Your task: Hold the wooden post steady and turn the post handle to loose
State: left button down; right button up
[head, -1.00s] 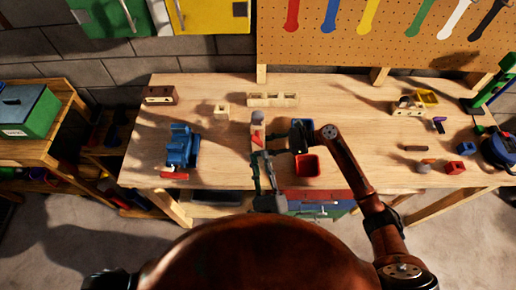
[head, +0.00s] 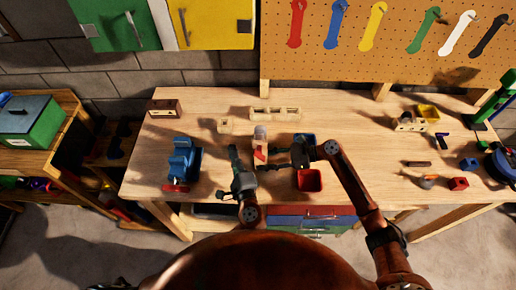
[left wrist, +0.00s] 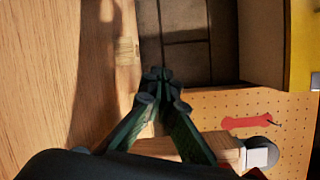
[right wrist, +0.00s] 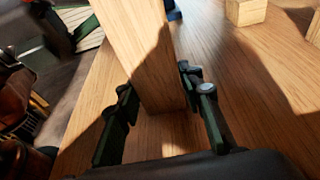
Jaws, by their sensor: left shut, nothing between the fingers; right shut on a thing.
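The wooden post (head: 261,146) stands upright on the workbench with a grey rounded cap (head: 260,132) on top. A red patch (head: 258,154) shows low on its near side; I cannot tell if this is the handle. My right gripper (head: 277,151) comes from the right and is shut on the post, with a finger on each side of it in the right wrist view (right wrist: 158,85). My left gripper (head: 234,152) is shut and empty, left of the post and apart from it. In the left wrist view, the cap (left wrist: 262,153) shows beyond its closed fingers (left wrist: 160,80).
A blue vise (head: 182,162) stands at left on the bench (head: 225,105). A red bin (head: 308,180) sits right of the post. Wooden blocks (head: 274,113) lie behind it. A tool pegboard (head: 400,50) rises at the back.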

pick_arm(q)
jog(key=w, duration=0.2)
jog(key=w+a+n+g+h, duration=0.1)
jog(key=w, duration=0.1)
jog(key=w+a+g, duration=0.1)
jog(key=w, duration=0.2)
jog(key=shift+w+a+f+n+h, duration=0.1)
jog(key=shift+a+f+n+h, duration=0.05)
jog(key=shift+f+n+h, duration=0.25)
jog(key=w+n+g+h, duration=0.1)
jog(key=w+g+h, duration=0.1)
jog(key=w, duration=0.3)
notch_tip(320, 180, up, 23)
jog(key=m+g+h, duration=0.2)
jog(key=g+h, duration=0.4)
jog(key=g, duration=0.7)
send_over(258, 154)
jog(key=f, duration=1)
jog(key=shift+s+d+f, duration=0.1)
jog(key=shift+d+f, duration=0.15)
jog(key=shift+d, duration=0.05)
jog(key=shift+a+f, duration=0.25)
jog(key=shift+a, duration=0.1)
